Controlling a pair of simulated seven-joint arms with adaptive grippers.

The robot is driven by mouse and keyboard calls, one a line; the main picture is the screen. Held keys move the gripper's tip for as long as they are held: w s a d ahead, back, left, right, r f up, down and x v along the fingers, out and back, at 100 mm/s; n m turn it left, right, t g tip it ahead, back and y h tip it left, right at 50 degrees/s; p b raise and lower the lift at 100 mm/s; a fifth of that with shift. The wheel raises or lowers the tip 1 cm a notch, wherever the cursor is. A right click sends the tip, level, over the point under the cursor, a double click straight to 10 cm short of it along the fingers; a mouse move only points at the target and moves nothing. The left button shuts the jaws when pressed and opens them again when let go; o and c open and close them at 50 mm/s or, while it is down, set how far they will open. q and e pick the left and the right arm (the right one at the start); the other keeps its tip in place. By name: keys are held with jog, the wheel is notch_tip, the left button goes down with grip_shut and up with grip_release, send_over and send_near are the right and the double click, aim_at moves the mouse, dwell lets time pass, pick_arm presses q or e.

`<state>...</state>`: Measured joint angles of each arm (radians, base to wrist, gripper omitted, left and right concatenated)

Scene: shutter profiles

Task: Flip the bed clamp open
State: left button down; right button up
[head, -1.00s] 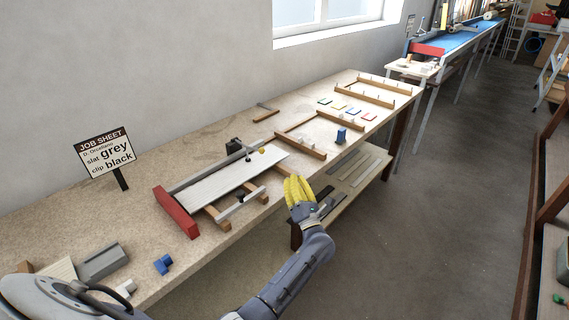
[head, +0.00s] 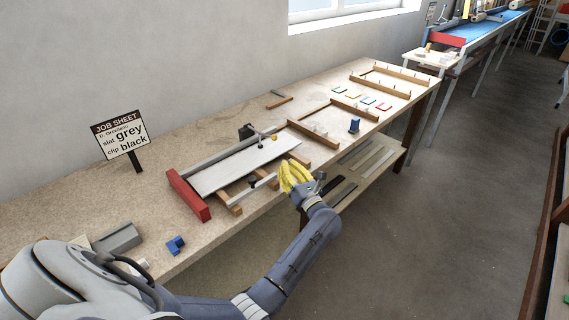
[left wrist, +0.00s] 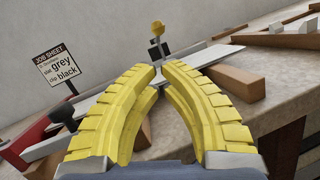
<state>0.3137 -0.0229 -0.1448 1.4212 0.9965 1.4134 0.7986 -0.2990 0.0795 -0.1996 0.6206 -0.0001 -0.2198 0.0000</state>
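The bed clamp, as I read it, is the small dark fitting with a yellow knob (head: 274,137) at the far end of the pale slat (head: 240,165). The slat lies on the assembly bed, whose red end block (head: 187,194) is at the near left. In the left wrist view the yellow knob (left wrist: 157,27) stands up on a dark post beyond my fingertips. My left gripper (head: 288,168) has yellow ribbed fingers and is at the bench's front edge, apart from the clamp. My right gripper is not in view.
A grey bar with a black knob (head: 252,181) runs along the bed's front side. Wooden frames (head: 335,117) and a blue block (head: 354,125) lie farther along the bench. A job sheet sign (head: 121,138) stands behind. A lower shelf (head: 345,187) holds dark strips.

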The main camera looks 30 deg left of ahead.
pick_arm(q)
jog(key=shift+x, duration=4.15)
jog(key=shift+r, duration=0.1)
